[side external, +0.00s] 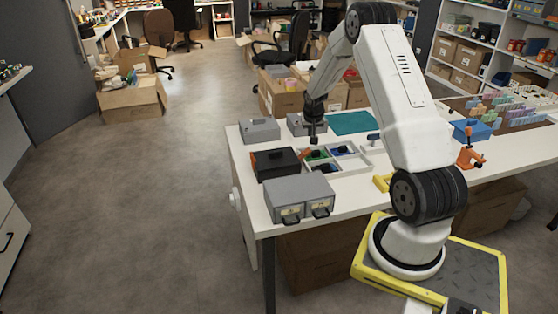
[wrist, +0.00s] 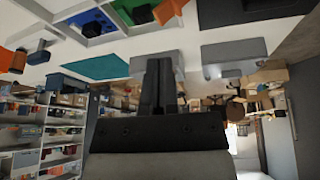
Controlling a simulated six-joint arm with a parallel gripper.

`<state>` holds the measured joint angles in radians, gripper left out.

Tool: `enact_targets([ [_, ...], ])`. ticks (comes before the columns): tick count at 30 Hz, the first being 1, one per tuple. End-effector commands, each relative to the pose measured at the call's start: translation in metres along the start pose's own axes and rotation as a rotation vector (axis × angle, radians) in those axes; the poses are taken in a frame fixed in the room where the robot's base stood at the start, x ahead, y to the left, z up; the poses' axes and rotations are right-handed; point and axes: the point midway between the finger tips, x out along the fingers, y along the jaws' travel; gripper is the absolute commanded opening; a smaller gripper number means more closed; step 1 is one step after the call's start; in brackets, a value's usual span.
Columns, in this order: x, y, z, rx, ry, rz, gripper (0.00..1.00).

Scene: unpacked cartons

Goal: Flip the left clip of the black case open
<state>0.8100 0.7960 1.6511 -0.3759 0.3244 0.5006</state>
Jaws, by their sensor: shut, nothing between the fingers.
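The black case (side external: 275,163) lies on the white table, with a small orange part (side external: 254,162) at its left edge that looks like a clip. In the wrist view, which looks upside down, a dark body at the top right (wrist: 252,10) appears to be the case, cut off by the frame. An orange piece (wrist: 168,11) shows at the top beside it; I cannot tell what it is. My gripper (side external: 314,139) hangs above the table, behind and to the right of the case, apart from it. Its fingers (wrist: 159,68) are shut and empty.
A two-drawer grey box (side external: 300,193) stands in front of the case. Two smaller grey boxes (side external: 260,130) (side external: 303,125) stand behind it; one is close to my gripper. A divided tray (side external: 371,157) with coloured bins lies to the right, a teal mat (side external: 352,123) behind it.

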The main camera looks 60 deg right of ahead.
Motion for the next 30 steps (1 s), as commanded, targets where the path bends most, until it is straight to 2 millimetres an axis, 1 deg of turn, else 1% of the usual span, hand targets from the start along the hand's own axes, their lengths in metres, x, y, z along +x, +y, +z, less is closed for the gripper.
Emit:
enact_targets([
  [3, -0.008, 0.004, -0.001, 0.002, 0.001, 0.000, 0.00],
  [6, -0.012, 0.006, -0.001, 0.002, 0.000, 0.000, 0.00],
  [20, -0.014, 0.006, 0.000, -0.002, 0.000, -0.001, 0.00],
  [23, -0.018, -0.001, 0.002, -0.015, -0.002, -0.007, 0.00],
  [26, -0.026, -0.014, 0.009, -0.044, -0.006, -0.020, 0.00],
  [29, -0.041, -0.037, 0.022, -0.097, -0.013, -0.043, 0.00],
  [30, -0.049, -0.048, 0.029, -0.122, -0.017, -0.054, 0.00],
])
